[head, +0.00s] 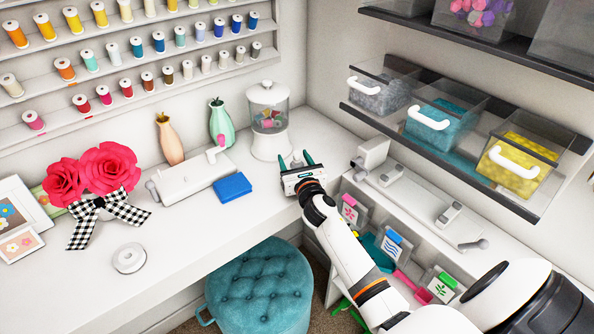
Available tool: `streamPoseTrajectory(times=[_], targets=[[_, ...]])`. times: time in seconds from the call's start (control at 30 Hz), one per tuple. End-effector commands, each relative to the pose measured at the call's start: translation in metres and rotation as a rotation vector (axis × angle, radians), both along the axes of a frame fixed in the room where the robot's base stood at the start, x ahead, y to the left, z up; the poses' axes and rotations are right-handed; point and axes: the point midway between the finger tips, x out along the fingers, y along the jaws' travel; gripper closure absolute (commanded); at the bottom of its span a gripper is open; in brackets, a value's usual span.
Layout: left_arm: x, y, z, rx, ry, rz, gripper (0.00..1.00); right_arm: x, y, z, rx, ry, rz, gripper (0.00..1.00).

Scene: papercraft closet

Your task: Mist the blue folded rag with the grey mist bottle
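The blue folded rag (233,187) lies flat on the white counter, in front of a white device with a pink knob. My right gripper (296,159) is over the counter near the back corner, to the right of the rag and apart from it. Its two dark green fingers are spread and point towards the back wall; I see nothing held between them. I cannot make out a grey mist bottle in this view. My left gripper is not in view.
A clear-topped white canister (269,122) stands just behind my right gripper. Two vases, green (221,124) and peach (169,140), stand at the back. Shelf bins (437,122) overhang on the right. The counter's front left (190,240) is mostly clear.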

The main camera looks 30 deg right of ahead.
Motion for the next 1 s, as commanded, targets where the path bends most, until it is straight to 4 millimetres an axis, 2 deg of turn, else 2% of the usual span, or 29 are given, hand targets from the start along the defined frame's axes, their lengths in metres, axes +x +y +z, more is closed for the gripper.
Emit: streamPoseTrajectory(times=[0.03,0.2,0.3,0.57,0.67,1.0], targets=[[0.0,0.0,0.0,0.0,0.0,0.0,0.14,0.0,0.0,0.0,0.0,0.0,0.0,0.49],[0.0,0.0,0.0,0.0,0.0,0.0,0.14,0.0,0.0,0.0,0.0,0.0,0.0,0.77],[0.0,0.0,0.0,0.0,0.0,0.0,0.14,0.0,0.0,0.0,0.0,0.0,0.0,0.9],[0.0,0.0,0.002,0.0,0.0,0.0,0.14,0.0,0.0,0.005,-0.002,-0.001,0.0,0.9],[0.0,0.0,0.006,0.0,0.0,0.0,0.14,0.0,-0.001,0.018,-0.007,-0.003,0.001,0.9],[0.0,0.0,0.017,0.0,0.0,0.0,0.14,0.0,0.0,0.083,-0.005,-0.003,0.001,0.9]])
